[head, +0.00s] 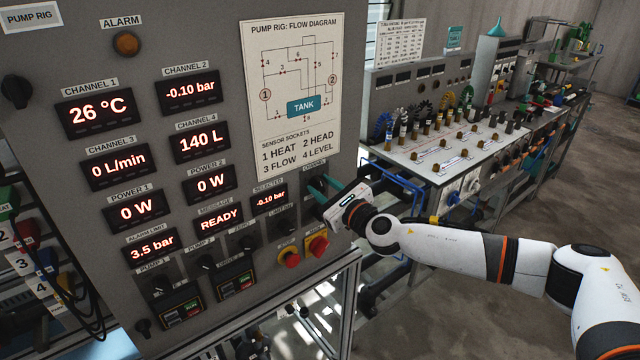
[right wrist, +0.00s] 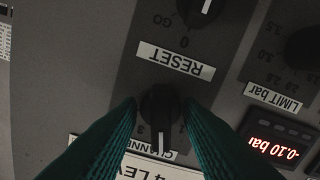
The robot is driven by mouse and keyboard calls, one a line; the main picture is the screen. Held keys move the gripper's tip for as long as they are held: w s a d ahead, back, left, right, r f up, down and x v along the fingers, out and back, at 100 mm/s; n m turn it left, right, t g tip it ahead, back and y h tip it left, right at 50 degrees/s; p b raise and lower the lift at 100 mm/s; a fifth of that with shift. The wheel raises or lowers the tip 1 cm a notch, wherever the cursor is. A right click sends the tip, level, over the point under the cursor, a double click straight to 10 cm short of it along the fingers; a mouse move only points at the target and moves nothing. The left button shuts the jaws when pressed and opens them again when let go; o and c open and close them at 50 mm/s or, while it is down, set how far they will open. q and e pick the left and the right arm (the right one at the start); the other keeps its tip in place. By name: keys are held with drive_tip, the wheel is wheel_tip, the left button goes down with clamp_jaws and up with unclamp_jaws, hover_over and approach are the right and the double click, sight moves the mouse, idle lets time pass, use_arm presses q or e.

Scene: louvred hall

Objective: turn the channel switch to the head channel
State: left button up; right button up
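The channel switch (right wrist: 160,104) is a dark round knob with a white pointer line, seen upside down in the right wrist view. Its pointer lies between the marks 1 and 3, toward the partly covered channel label. The selected display (head: 269,200) reads -0.10 bar, the same as the channel 2 display (head: 191,91). The flow diagram panel (head: 293,90) lists 2 as head. My right gripper (head: 326,186) is at the switch, its teal fingers (right wrist: 161,112) on either side of the knob, open with narrow gaps. My left gripper is out of view.
The reset knob (right wrist: 196,8) and the limit knob (right wrist: 303,46) are close to the switch. A bench with cables (head: 450,150) stands to the right; the floor beyond is clear.

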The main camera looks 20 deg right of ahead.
drive_tip(key=shift+s+d, duration=0.15)
drive_tip(key=shift+s, duration=0.3)
drive_tip(key=p+v, duration=0.1)
drive_tip(key=v, duration=0.5)
drive_tip(key=shift+s, duration=0.1)
